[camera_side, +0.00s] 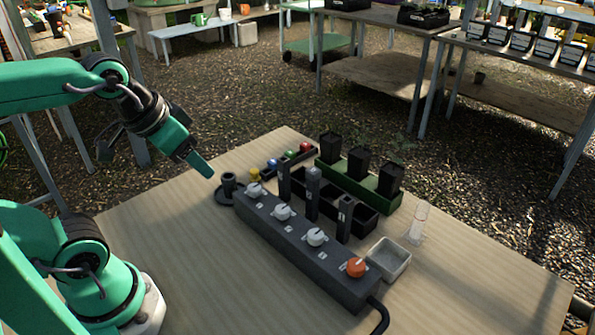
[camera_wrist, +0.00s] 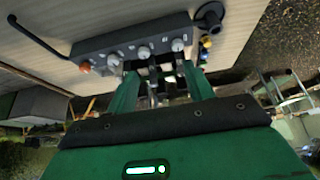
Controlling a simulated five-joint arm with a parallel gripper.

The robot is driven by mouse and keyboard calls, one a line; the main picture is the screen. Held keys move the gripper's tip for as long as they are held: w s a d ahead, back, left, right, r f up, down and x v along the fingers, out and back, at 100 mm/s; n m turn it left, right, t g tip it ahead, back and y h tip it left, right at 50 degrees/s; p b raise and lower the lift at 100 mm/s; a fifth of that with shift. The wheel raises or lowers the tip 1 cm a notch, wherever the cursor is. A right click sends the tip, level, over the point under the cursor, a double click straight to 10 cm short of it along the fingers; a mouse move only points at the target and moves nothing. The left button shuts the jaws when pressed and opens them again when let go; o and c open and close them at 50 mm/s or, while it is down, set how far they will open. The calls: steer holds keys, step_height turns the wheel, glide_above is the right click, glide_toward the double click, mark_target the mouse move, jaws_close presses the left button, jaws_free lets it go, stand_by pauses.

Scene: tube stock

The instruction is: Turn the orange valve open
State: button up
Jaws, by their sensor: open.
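The orange valve (camera_side: 356,267) is a round knob with a pale pointer mark, on top of the near right end of a long dark grey block (camera_side: 300,245). In the wrist view the orange valve (camera_wrist: 85,67) is at the block's left end. Three whitish valves (camera_side: 316,236) sit in line with it along the block. My gripper (camera_side: 157,163) is open and empty, raised at the left, well away from the orange valve. In the wrist view its two green fingers (camera_wrist: 159,74) are spread, below the block.
A black hose (camera_side: 381,318) leaves the block's near end. Behind it stand a black rack (camera_side: 365,220) with upright posts, a green tray (camera_side: 340,180) of black pots, a small grey tray (camera_side: 390,260) and a clear tube (camera_side: 418,222). The tabletop (camera_side: 200,270) left of the block is clear.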

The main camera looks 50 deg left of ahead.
steer(key=m+g, duration=0.6)
steer(key=m, duration=1.4)
glide_above(356, 264)
steer(key=f, duration=0.8)
steer(key=shift+a+f, duration=0.1)
steer(key=shift+a, duration=0.1)
steer(key=shift+d+f, duration=0.2)
steer(key=shift+d, duration=0.05)
steer(key=shift+f, duration=3.9)
